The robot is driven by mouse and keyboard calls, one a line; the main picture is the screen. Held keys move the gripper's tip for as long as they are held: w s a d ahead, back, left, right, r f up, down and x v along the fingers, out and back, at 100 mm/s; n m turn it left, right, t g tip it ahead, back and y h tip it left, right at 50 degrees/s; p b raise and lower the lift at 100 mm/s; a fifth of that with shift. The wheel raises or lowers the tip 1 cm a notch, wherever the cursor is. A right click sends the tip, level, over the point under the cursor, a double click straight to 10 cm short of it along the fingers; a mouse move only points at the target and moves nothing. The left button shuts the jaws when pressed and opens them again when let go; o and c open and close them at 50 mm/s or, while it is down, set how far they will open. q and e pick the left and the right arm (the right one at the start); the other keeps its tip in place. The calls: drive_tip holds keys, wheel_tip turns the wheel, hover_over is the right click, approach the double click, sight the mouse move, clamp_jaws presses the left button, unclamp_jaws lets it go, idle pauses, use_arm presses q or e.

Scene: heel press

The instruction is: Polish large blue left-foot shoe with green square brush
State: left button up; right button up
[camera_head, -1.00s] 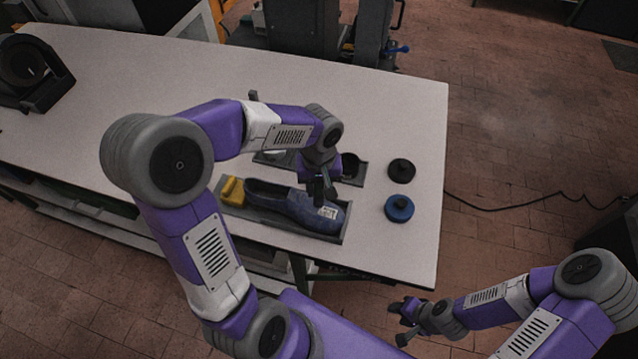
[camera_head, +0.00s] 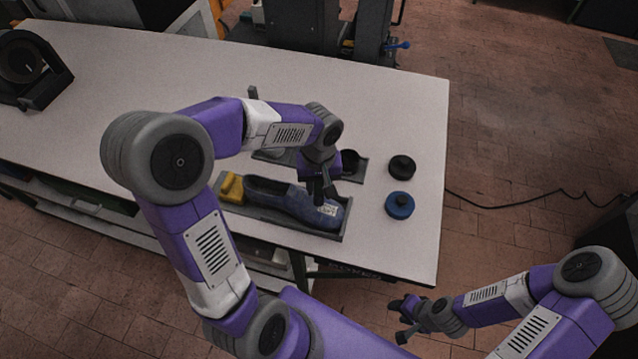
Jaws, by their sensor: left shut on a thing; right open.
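The large blue shoe (camera_head: 282,201) lies in a grey tray (camera_head: 262,216) near the table's front edge, its toe to the right. A white label shows on the toe. My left gripper (camera_head: 322,195) points down at the front part of the shoe, its fingers against the upper in the picture. It looks shut on the shoe, though the fingertips are small and dark. I cannot make out a green square brush; the arm hides part of the table. My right gripper (camera_head: 401,318) is open and empty, off the table's front edge at lower right.
A yellow block (camera_head: 232,188) stands at the tray's heel end. A black round knobbed piece (camera_head: 402,167) and a blue one (camera_head: 399,205) stand right of the trays. Another grey tray (camera_head: 353,176) lies behind, partly hidden. A dark machine (camera_head: 30,68) stands far left.

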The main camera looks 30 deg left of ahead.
use_arm(q)
drive_tip(key=shift+f, duration=0.35)
drive_tip(key=shift+w, duration=0.15)
drive_tip(key=shift+w+a, duration=0.2)
drive_tip(key=shift+w, duration=0.4)
drive_tip(key=shift+s+d+f+b, duration=0.15)
drive_tip(key=shift+s+b, duration=0.1)
drive_tip(key=shift+s, duration=0.25)
drive_tip(key=shift+s+d+r+b, duration=0.1)
drive_tip(key=shift+s+b, duration=0.15)
drive_tip(key=shift+s, duration=0.3)
drive_tip(key=shift+s+d+f+b, duration=0.15)
drive_tip(key=shift+s+b, duration=0.1)
drive_tip(key=shift+s, duration=0.25)
drive_tip(key=shift+w+a+r+p, duration=0.1)
drive_tip(key=shift+w+a+p, duration=0.1)
drive_tip(key=shift+w, duration=0.6)
drive_tip(key=shift+w+a+r+p, duration=0.1)
drive_tip(key=shift+w+a+p, duration=0.1)
drive_tip(key=shift+w, duration=0.55)
drive_tip(key=shift+s+d+r+b, duration=0.1)
drive_tip(key=shift+s+d+b, duration=0.15)
drive_tip(key=shift+s, duration=0.55)
drive_tip(key=shift+s+d+b, duration=0.15)
drive_tip(key=shift+s+b, duration=0.05)
drive_tip(key=shift+s, duration=0.55)
drive_tip(key=shift+w, duration=0.1)
